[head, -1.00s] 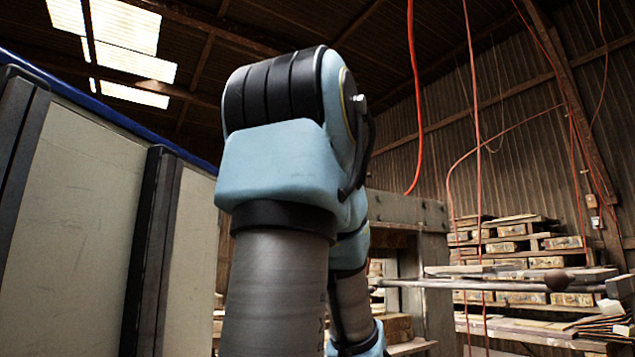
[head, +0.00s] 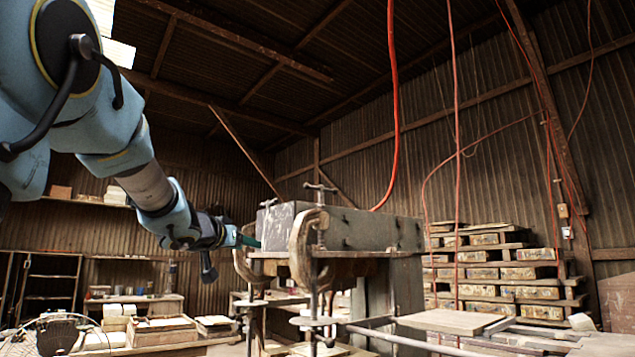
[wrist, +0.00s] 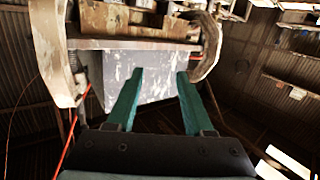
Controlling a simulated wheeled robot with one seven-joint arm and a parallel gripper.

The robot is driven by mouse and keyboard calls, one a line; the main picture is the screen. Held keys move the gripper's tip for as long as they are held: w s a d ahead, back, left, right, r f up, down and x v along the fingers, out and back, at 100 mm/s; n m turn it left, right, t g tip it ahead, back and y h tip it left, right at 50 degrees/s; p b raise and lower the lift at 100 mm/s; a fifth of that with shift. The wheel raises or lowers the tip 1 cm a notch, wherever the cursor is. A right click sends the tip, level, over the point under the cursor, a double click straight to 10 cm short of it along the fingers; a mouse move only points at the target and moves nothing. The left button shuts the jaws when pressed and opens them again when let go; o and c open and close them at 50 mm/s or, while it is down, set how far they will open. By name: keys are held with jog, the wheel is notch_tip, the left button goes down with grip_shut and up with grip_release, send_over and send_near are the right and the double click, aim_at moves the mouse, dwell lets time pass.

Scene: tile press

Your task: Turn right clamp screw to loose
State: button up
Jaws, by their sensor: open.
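The press (head: 375,232) stands in the middle of the head view, with two worn C-shaped clamps at its near left end. The right clamp (head: 302,245) is the nearer one, with an upright screw and T-shaped handle (head: 321,189) above it. The left clamp (head: 243,266) has a similar T-handle (head: 268,204). My gripper (head: 246,238) is beside the left clamp, apart from the right screw. In the wrist view its green fingers (wrist: 160,74) are spread and empty, before a pale block (wrist: 118,82). A large clamp arm (wrist: 55,45) and threaded screw show at left there.
Metal bars and a board (head: 450,321) extend at the press's lower right. Red hoses (head: 393,110) hang behind and to the right. Benches with boxes (head: 160,328) stand at lower left.

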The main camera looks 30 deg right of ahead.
aim_at(319, 193)
jog(key=s+d+r+m+g+h+p, duration=0.1)
jog(key=s+d+r, duration=0.1)
jog(key=d+r, duration=0.1)
jog(key=s+d+r+m+g+h, duration=0.2)
jog(key=s+d+r, duration=0.1)
jog(key=r, duration=0.3)
jog(key=s+d+r+m+g+h+p, duration=0.1)
jog(key=s+d+r+m+g, duration=0.1)
jog(key=s+d+r, duration=0.1)
jog(key=shift+r+h+p, duration=0.3)
jog(key=shift+r+h, duration=0.1)
jog(key=shift+r, duration=0.5)
jog(key=p+x, duration=0.2)
jog(key=x, duration=0.8)
jog(key=shift+d+f+p, duration=0.15)
jog(key=shift+p, duration=0.25)
grip_shut()
